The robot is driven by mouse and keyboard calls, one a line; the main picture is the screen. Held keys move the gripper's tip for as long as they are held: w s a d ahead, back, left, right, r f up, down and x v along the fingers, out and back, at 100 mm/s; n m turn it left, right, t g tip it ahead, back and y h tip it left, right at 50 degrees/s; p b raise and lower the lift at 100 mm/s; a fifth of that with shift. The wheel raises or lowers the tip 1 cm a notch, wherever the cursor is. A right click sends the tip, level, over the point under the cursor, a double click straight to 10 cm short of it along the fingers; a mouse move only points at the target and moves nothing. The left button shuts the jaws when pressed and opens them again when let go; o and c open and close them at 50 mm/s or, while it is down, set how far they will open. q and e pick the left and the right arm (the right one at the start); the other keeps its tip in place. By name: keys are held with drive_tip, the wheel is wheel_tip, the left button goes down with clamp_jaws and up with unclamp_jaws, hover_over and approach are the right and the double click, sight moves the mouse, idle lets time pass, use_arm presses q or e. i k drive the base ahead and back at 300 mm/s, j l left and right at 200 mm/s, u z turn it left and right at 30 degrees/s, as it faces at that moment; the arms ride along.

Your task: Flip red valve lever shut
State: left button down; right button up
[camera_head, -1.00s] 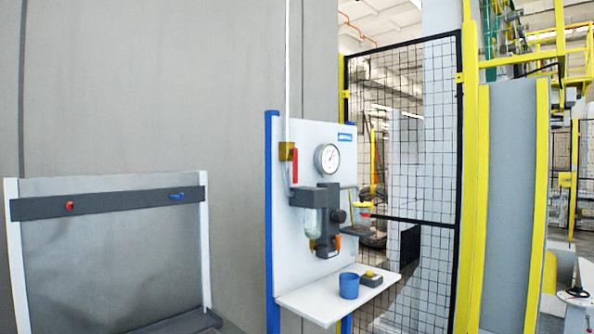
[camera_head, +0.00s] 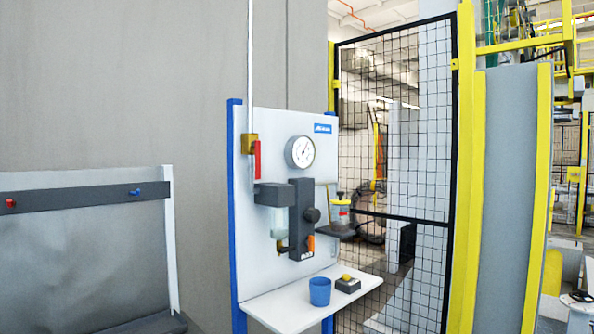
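The red valve lever (camera_head: 257,160) is on the brass valve (camera_head: 249,144) at the upper left of the white panel (camera_head: 277,125). The lever points straight down, in line with the thin vertical pipe (camera_head: 250,60) that comes down to the valve. A round white gauge (camera_head: 300,152) sits to the right of the lever. Neither of my grippers shows in the head view.
A jar (camera_head: 340,214) stands on a side bracket.

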sight(256, 144)
drive_tip(key=i+l, duration=0.2)
drive_tip(key=l, duration=0.2)
drive_tip(key=i+l, duration=0.25)
drive_tip(key=l, duration=0.2)
drive_tip(key=i+l+z, duration=0.1)
drive_tip(key=l, duration=0.3)
drive_tip(key=i+l, duration=0.35)
